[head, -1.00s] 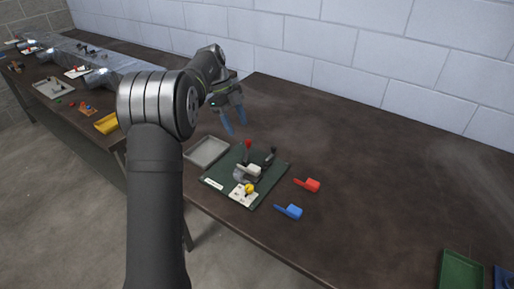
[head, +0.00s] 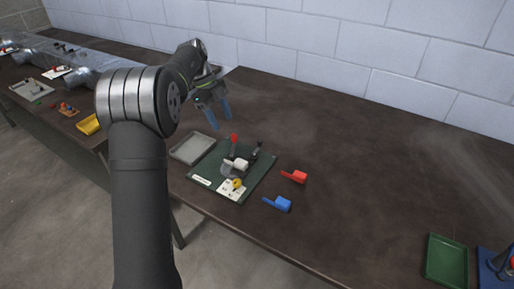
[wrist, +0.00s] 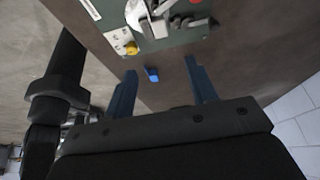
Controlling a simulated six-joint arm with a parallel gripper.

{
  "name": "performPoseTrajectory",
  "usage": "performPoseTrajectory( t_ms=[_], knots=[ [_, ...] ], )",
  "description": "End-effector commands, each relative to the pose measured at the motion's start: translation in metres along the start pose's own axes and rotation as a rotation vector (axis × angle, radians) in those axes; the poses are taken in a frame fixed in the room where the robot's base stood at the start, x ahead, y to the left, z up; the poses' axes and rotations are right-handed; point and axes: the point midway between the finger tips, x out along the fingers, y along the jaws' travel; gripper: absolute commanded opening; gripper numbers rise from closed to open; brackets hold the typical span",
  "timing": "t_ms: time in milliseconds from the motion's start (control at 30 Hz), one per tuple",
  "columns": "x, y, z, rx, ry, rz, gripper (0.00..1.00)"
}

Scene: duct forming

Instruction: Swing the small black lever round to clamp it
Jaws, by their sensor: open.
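The small black lever (head: 255,152) stands on the fixture on a dark green board (head: 254,183), right of a red-knobbed lever (head: 234,140). A pale block (head: 240,163) lies between and in front of them. My gripper (head: 219,115) is open and empty, with blue fingers, in the air behind and left of the board, apart from the lever. In the wrist view the fingers (wrist: 158,80) are spread, and the board with its fixture (wrist: 160,20) shows at the top edge, partly cut off.
A red brush-like tool (head: 296,177) and a blue one (head: 279,204) lie right of the board. A grey tray (head: 186,150) is at its left. A green tray (head: 446,262) stands at the far right. The table's middle right is clear.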

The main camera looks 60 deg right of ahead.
Motion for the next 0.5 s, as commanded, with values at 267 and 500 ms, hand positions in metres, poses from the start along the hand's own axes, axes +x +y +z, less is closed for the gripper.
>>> performPoseTrajectory(
  t_ms=[267, 500],
  knots=[
    [0.000, 0.000, 0.000, -0.005, -0.002, 0.000, 0.41],
    [0.006, -0.007, -0.013, -0.234, -0.073, -0.008, 0.41]
  ],
)
